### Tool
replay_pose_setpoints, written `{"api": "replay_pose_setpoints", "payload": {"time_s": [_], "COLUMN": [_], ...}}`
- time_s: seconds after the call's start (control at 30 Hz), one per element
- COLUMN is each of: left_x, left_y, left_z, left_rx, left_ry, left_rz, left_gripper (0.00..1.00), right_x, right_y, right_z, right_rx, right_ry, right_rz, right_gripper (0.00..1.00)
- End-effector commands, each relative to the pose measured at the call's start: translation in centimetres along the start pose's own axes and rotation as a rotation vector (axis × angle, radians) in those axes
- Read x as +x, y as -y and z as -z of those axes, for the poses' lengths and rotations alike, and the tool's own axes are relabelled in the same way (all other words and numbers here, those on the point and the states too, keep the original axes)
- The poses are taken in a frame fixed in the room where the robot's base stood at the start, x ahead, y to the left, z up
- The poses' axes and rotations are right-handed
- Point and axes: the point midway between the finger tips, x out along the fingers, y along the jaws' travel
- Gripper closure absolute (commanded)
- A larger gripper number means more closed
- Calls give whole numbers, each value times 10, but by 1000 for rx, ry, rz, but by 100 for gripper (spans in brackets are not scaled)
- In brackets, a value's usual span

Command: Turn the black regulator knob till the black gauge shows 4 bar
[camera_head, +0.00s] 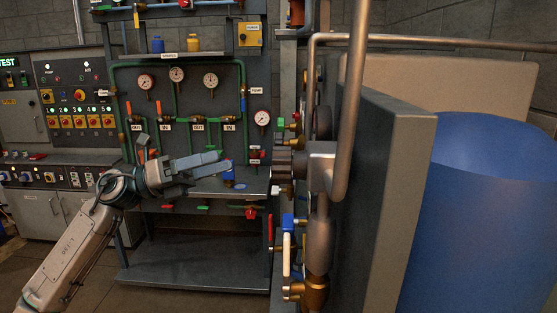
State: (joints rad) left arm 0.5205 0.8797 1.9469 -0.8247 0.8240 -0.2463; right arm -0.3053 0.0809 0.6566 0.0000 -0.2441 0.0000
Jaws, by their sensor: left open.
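My left gripper (224,161) reaches in from the left, its fingers pointing right in front of the lower part of the dark gauge panel. It is open, and I see nothing between the fingers. Several round white-faced gauges sit on the panel: one at the left (146,82), one at the top middle (177,75), one right of it (211,80) and one at the far right (262,117). Their needles are too small to read, and I cannot tell which is the black gauge. I cannot make out the black regulator knob for certain. My right gripper is not in view.
A shelf (190,190) spans below the panel, with a blue fitting (228,176) close to the gripper. Thick grey pipes (350,100) and a brass valve (313,293) stand to the right. A blue tank (490,215) is at the far right. A control cabinet (75,90) stands left.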

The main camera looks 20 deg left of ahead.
Motion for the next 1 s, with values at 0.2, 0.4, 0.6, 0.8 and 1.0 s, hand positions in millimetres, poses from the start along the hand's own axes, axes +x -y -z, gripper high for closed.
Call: {"api": "replay_pose_setpoints", "payload": {"time_s": [0.2, 0.4, 0.6, 0.8, 1.0], "left_x": [17, 24, 42, 62, 82], "left_y": [82, 89, 89, 88, 87], "left_z": [21, 25, 28, 34, 40], "left_rx": [323, 356, 353, 350, 349], "left_ry": [-262, -289, -284, -284, -282], "left_rz": [10, 12, 14, 15, 14], "left_gripper": [26, 26, 26, 26, 26], "right_x": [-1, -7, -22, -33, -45], "right_y": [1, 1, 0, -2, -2], "right_z": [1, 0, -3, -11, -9], "right_rx": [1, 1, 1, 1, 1], "right_ry": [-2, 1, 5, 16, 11], "right_rz": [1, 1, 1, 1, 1], "right_gripper": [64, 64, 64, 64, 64]}}
